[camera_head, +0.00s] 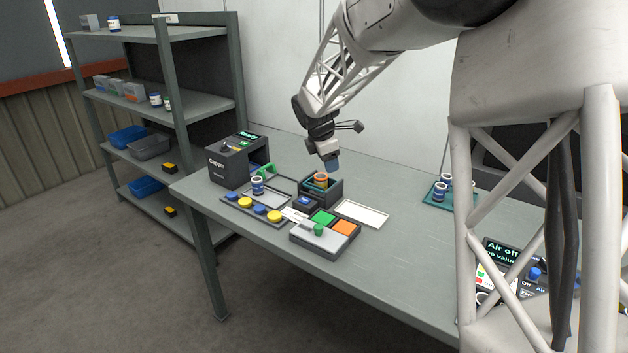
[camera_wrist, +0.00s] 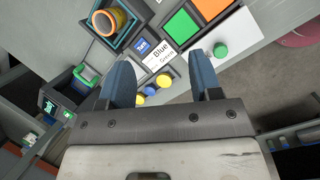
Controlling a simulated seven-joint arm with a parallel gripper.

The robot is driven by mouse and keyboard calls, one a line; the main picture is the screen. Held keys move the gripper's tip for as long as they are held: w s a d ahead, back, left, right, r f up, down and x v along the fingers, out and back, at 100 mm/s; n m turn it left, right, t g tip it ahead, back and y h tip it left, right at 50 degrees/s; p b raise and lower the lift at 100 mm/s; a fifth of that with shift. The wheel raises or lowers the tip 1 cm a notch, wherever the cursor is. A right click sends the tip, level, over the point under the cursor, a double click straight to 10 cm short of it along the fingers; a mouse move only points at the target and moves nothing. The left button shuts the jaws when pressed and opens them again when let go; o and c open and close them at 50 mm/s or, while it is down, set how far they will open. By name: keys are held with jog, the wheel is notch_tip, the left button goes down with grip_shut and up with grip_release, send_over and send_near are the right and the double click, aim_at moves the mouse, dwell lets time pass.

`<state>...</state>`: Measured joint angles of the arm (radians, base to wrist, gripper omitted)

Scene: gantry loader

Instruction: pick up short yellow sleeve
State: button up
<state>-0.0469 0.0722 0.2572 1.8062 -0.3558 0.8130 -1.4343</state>
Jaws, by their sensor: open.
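A short, hollow orange-yellow sleeve (camera_head: 320,181) stands upright in a small dark open-fronted box (camera_head: 336,193) on the bench. In the wrist view this sleeve (camera_wrist: 106,22) shows at the upper left, its open end facing me. My gripper (camera_head: 332,166) hangs just above and slightly right of the sleeve in the head view. In the wrist view its two blue fingers (camera_wrist: 160,60) are spread with nothing between them, and the sleeve lies beyond the left finger. I cannot tell the exact height gap between fingertips and sleeve.
A strip with yellow and blue round pieces (camera_head: 245,202) lies left of the box. A panel with green and orange squares (camera_head: 344,228) is in front. A white tray (camera_head: 361,213) lies right. A dark machine (camera_head: 236,163) stands behind left.

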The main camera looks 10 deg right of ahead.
aim_at(321, 180)
jog(key=w+a+f+n, duration=0.1)
jog(key=w+f+n, duration=0.5)
jog(key=w+f, duration=0.3)
jog(key=w, duration=0.4)
jog(key=shift+w+h, duration=0.25)
jog(key=shift+h, duration=0.15)
jog(key=shift+f, duration=0.25)
jog(key=shift+x, duration=1.2)
jog(key=shift+w+f, duration=0.1)
jog(key=shift+x, duration=2.45)
